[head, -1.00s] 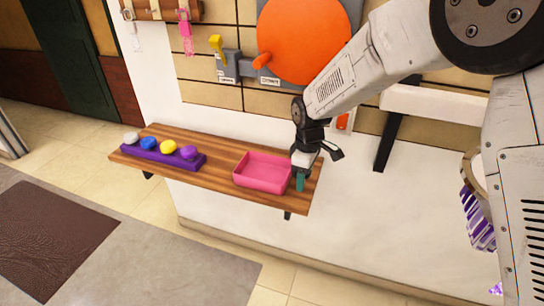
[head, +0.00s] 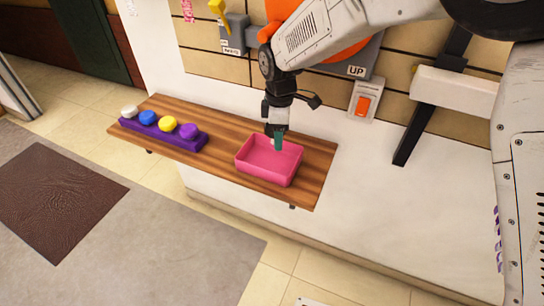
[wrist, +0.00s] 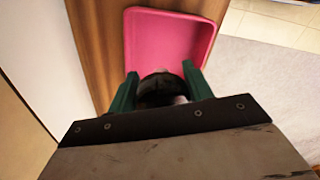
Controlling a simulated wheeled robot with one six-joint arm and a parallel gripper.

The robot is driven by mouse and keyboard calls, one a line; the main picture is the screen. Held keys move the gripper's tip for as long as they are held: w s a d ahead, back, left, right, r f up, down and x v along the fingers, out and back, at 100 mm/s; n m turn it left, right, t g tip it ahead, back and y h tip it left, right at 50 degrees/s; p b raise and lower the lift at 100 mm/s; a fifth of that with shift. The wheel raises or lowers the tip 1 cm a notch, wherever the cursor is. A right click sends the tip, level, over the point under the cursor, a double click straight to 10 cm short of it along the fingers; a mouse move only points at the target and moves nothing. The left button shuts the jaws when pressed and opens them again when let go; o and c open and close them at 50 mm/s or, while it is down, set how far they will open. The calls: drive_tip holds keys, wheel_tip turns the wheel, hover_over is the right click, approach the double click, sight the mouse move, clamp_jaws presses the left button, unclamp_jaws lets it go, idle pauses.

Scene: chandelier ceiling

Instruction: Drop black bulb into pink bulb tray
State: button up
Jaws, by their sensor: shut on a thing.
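The pink bulb tray (head: 266,172) is an open, empty-looking rectangular box on the wooden wall shelf. My gripper (head: 278,143) points down over the tray's back part in the head view. In the wrist view my gripper (wrist: 160,92) has its green fingers on either side of a dark round thing, the black bulb (wrist: 157,88). The fingers are shut on it. The pink tray (wrist: 170,12) lies just beyond and below the bulb there. The bulb's lower part and its exact height over the tray are hidden.
A purple holder (head: 160,132) with white, blue, yellow and purple bulbs stands on the left of the wooden shelf (head: 318,165). An orange switch (head: 363,105) and a grey box with a yellow lever (head: 232,35) are on the wall behind.

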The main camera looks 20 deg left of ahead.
hover_over(278, 164)
drive_tip(key=shift+w+f, duration=0.1)
drive_tip(key=shift+f, duration=2.75)
drive_tip(key=o, duration=1.1)
drive_tip(key=shift+c, duration=0.2)
drive_tip(key=s+d+r, duration=0.2)
drive_tip(key=s+d, duration=0.2)
drive_tip(key=s, duration=0.3)
drive_tip(key=s+d+r, duration=0.3)
drive_tip(key=s+d, duration=0.1)
drive_tip(key=s, duration=0.2)
drive_tip(key=shift+s+d, duration=0.15)
drive_tip(key=shift+s, duration=0.2)
drive_tip(key=shift+s, duration=0.1)
